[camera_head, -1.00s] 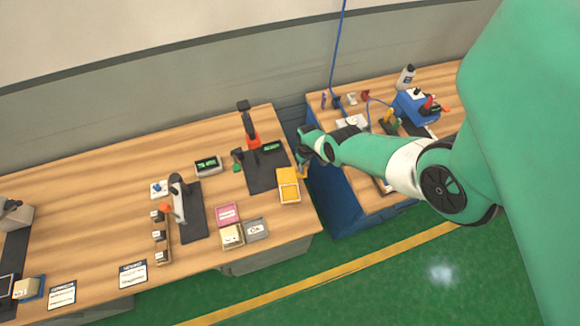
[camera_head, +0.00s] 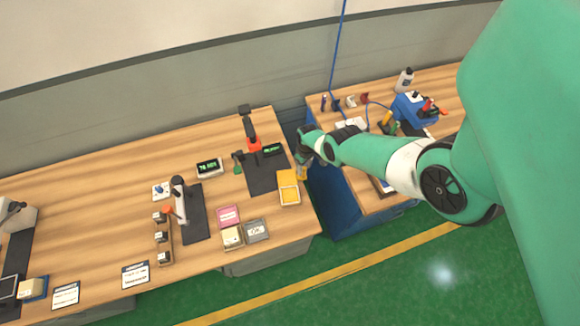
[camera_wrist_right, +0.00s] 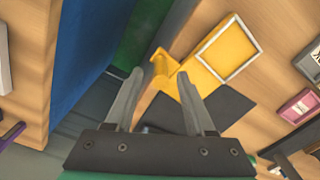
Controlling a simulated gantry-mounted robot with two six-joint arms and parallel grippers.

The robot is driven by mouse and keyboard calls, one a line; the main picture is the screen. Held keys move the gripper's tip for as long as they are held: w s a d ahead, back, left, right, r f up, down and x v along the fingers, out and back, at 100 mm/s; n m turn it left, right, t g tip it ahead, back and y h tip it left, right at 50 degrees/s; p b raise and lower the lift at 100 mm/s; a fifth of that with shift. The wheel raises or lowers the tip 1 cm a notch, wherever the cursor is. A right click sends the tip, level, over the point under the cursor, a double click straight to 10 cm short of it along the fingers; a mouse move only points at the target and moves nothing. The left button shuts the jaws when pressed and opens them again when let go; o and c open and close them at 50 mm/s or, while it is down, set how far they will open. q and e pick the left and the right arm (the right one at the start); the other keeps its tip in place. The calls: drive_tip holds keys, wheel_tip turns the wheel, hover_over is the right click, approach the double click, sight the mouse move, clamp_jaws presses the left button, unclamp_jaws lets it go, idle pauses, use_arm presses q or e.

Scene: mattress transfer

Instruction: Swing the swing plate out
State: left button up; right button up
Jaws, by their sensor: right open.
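The swing plate appears to be the yellow plate with a pale-edged square frame (camera_head: 289,187), at the right end of the left bench beside a dark mat. In the right wrist view its square frame (camera_wrist_right: 228,50) lies beyond the fingertips, with a yellow upright knob or tab (camera_wrist_right: 160,70) at its near left side. My right gripper (camera_head: 302,168) is over the bench's right edge, close to the plate. In the right wrist view its fingers (camera_wrist_right: 162,82) are apart, with the knob showing ahead between them. Contact cannot be told. My left gripper is out of view.
A black stand with a red part (camera_head: 253,143) rises behind the dark mat (camera_head: 262,175). Pink (camera_head: 228,215) and grey (camera_head: 256,231) trays lie in front. A blue-sided bench (camera_head: 340,207) stands to the right across a narrow gap.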

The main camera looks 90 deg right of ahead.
wheel_tip(320, 180, up, 10)
drive_tip(key=p, duration=0.8)
drive_tip(key=shift+p, duration=0.35)
drive_tip(key=shift+f, duration=0.1)
